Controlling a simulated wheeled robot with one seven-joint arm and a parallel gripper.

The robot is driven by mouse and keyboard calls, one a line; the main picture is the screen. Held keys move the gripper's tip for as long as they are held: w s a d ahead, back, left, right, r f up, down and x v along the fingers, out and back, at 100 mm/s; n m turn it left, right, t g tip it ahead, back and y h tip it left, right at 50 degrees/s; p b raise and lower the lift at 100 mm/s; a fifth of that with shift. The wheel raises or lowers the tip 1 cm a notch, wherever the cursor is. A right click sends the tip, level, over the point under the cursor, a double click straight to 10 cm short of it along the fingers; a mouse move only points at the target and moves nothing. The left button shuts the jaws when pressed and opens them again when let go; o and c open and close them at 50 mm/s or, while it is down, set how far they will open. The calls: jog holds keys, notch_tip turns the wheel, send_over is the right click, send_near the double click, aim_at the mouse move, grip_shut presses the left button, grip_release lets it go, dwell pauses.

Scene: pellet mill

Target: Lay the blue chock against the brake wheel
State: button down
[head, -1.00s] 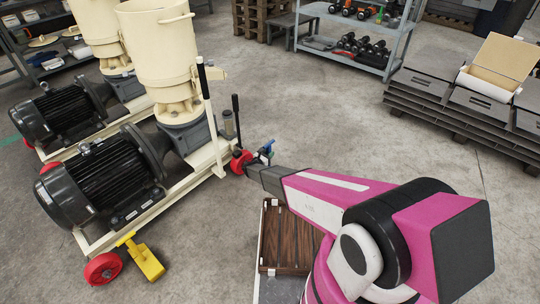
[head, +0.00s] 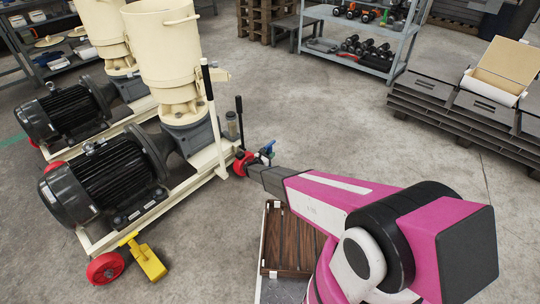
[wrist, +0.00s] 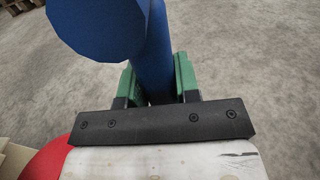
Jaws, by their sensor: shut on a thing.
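The blue chock (wrist: 150,45) is between the green pads of my gripper (wrist: 157,82) in the wrist view, which are shut on its shaft. A rounded blue end fills the top left there. In the head view, a small blue part of the chock (head: 267,147) shows past the end of my arm. The red wheel (head: 240,166) at the mill frame's near right corner is just left of my gripper, partly hidden by it. A red rounded surface (wrist: 45,160) shows at lower left in the wrist view. I cannot tell whether chock and wheel touch.
The cream pellet mill (head: 165,60) with its black motor (head: 105,180) stands at left. A black lever (head: 239,115) rises near my gripper. The floor at centre is clear.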

jog(key=shift+w+a+r, duration=0.1)
jog(key=shift+w+a, duration=0.15)
jog(key=shift+a, duration=0.05)
jog(key=shift+w+a, duration=0.45)
jog(key=shift+a, duration=0.05)
jog(key=shift+w+a, duration=0.2)
jog(key=shift+a, duration=0.1)
jog(key=shift+w+a, duration=0.15)
jog(key=shift+a, duration=0.05)
dwell(0.6)
jog(key=shift+w+a, duration=0.8)
jog(key=shift+a, duration=0.25)
jog(key=shift+s+a, duration=0.3)
jog(key=shift+s, duration=0.1)
dwell(1.5)
jog(key=shift+f, duration=0.25)
